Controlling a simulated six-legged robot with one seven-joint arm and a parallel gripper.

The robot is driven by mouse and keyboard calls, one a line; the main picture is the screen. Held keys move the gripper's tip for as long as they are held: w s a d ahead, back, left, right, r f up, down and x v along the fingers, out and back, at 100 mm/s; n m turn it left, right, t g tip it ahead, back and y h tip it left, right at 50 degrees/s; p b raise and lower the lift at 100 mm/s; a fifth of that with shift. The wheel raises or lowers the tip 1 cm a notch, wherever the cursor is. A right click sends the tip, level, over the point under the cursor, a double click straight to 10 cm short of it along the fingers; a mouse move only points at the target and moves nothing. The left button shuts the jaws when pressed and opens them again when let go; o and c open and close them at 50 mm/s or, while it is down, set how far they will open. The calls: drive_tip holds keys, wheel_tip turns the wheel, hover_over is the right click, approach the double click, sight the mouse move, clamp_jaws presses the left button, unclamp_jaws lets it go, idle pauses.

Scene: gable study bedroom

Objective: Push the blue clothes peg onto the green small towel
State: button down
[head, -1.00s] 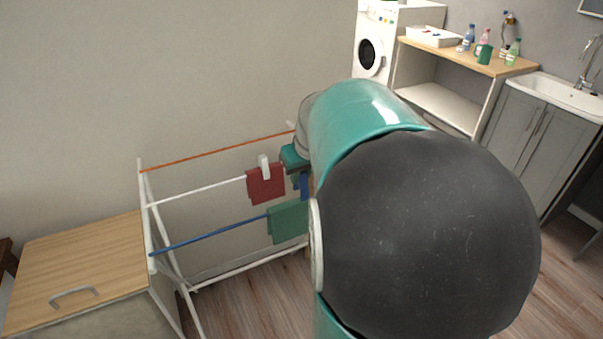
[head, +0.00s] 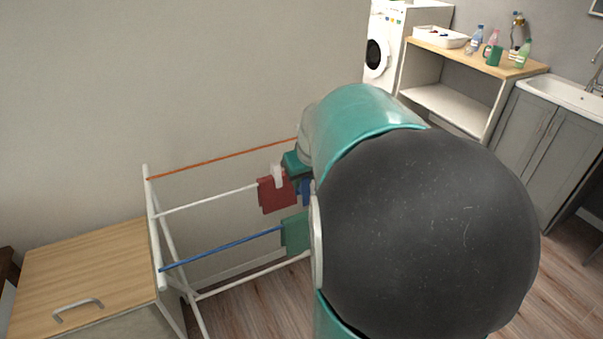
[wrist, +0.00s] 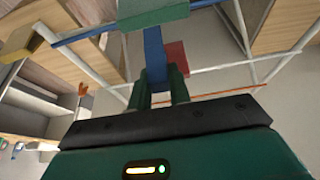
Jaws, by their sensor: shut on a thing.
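The blue clothes peg (wrist: 154,55) is held between the two green fingers of my gripper (wrist: 159,88) in the wrist view. It points toward the green small towel (wrist: 150,14), which hangs over the blue rail. The peg's far end meets the towel's edge in the picture; I cannot tell whether they touch. In the head view the green towel (head: 296,236) is partly hidden by my arm. The peg (head: 306,191) shows as a small blue patch beside my arm, above the towel in the picture.
A red towel (head: 273,195) with a white peg (head: 277,176) hangs on the rack's white rail (head: 210,200). An orange rail (head: 215,160) runs along the wall side. A wooden-topped cabinet (head: 85,262) stands left of the rack; a washing machine (head: 381,48) stands far behind.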

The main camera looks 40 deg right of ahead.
sight(303, 215)
drive_tip(key=shift+s+f, duration=0.25)
drive_tip(key=shift+f, duration=0.35)
drive_tip(key=shift+w+f, duration=0.1)
drive_tip(key=shift+f, duration=3.3)
drive_tip(key=shift+f, duration=0.25)
drive_tip(key=c, duration=1.2)
unclamp_jaws()
